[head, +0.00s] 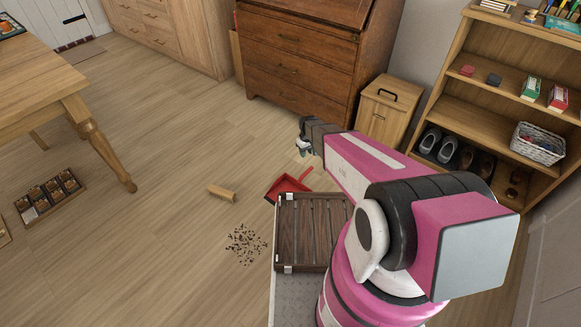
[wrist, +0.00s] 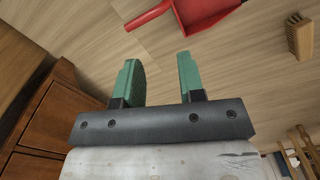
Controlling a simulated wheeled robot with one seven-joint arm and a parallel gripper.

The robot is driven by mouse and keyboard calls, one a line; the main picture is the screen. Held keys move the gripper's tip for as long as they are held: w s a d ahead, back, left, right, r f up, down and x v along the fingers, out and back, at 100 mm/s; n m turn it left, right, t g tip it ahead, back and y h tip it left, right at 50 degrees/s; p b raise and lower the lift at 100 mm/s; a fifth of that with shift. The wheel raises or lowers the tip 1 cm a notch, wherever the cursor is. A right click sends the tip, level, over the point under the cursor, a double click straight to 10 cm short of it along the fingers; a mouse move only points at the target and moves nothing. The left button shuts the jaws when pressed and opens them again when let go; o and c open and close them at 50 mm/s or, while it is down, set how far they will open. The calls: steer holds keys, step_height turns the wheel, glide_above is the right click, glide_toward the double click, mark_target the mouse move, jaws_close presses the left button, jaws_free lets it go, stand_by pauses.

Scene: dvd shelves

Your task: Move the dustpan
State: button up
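The red dustpan (head: 288,187) lies on the wooden floor in the head view, just below my gripper and partly hidden behind a slatted wooden tray. In the wrist view the dustpan (wrist: 205,12) is at the top edge, partly cut off, with its red handle pointing left. My gripper (head: 303,148) hangs above the floor, slightly beyond the dustpan. In the wrist view its two green fingers (wrist: 159,68) are apart, with nothing between them. The gripper does not touch the dustpan.
A wooden brush (head: 222,193) lies left of the dustpan, and dark scattered debris (head: 246,244) lies nearer. The slatted tray (head: 313,232) is beside my arm. A dresser (head: 298,60), small cabinet (head: 388,108) and shelf (head: 475,118) stand behind. Floor to the left is mostly clear.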

mark_target(291, 182)
steer(key=w+a+f+n, duration=0.1)
steer(key=a+f, duration=0.1)
steer(key=f, duration=0.3)
steer(key=w+a+f+n, duration=0.1)
steer(key=w+a+f, duration=0.1)
steer(key=f, duration=0.4)
steer(key=w+a+f+n, duration=0.1)
steer(key=w+a+f, duration=0.1)
steer(key=a+f, duration=0.2)
steer(key=shift+f, duration=0.85)
steer(key=shift+d, duration=0.1)
step_height(291, 182, down, 11)
steer(key=shift+r, duration=0.15)
jaws_close()
